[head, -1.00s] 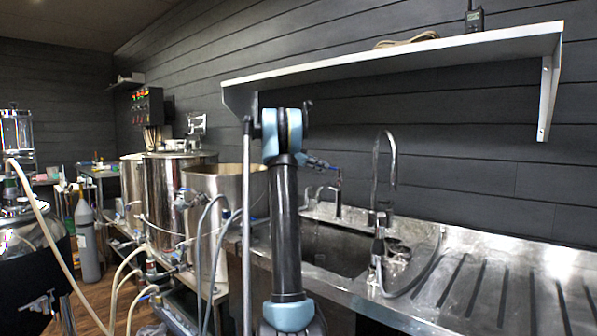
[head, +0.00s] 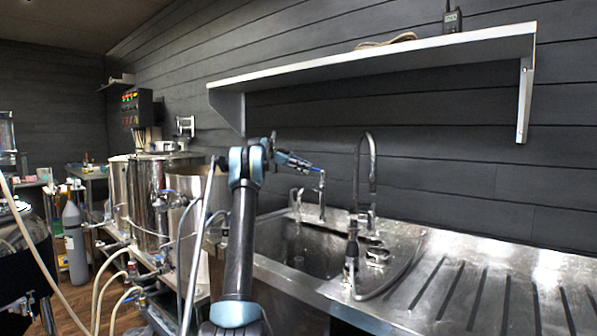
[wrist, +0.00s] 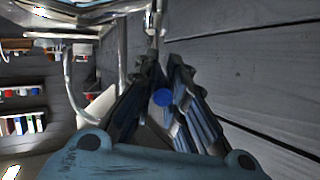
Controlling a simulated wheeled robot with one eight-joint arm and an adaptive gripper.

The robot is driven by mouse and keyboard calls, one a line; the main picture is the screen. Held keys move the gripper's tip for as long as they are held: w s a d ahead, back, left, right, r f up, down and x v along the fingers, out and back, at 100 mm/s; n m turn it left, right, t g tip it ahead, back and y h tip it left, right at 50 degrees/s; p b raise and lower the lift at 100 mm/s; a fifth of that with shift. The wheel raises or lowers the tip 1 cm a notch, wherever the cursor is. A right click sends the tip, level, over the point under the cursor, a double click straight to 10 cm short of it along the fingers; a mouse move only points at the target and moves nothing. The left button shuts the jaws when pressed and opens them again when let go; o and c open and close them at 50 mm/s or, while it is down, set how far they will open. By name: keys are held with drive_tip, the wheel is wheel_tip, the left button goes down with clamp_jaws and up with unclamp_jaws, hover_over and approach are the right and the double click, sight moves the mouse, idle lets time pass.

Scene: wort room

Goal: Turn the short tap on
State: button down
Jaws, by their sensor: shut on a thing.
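The short tap (head: 298,195) stands at the back left of the sink (head: 305,247), with a low curved spout and a thin upright part beside it. My gripper (head: 320,171) is at the top of that upright part, its fingers pointing right. In the wrist view, the fingers of my gripper (wrist: 161,72) are close together around a small blue round spot, with a metal pipe beyond them. The fingers hide most of the tap's handle.
A metal shelf (head: 370,62) is above my gripper on the dark plank wall. A hand sprayer (head: 351,250) with a hose stands at the sink's front right. The ribbed drainboard (head: 470,280) is clear. Steel kettles (head: 150,195) and hoses are to the left.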

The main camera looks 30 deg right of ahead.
drive_tip(key=shift+w+a, duration=0.1)
drive_tip(key=shift+w, duration=0.2)
idle(0.4)
drive_tip(key=c, duration=1.8)
unclamp_jaws()
drive_tip(key=shift+a, duration=0.1)
drive_tip(key=shift+o, duration=0.7)
drive_tip(key=shift+s, duration=0.1)
drive_tip(key=v, duration=0.7)
drive_tip(key=shift+w, duration=0.35)
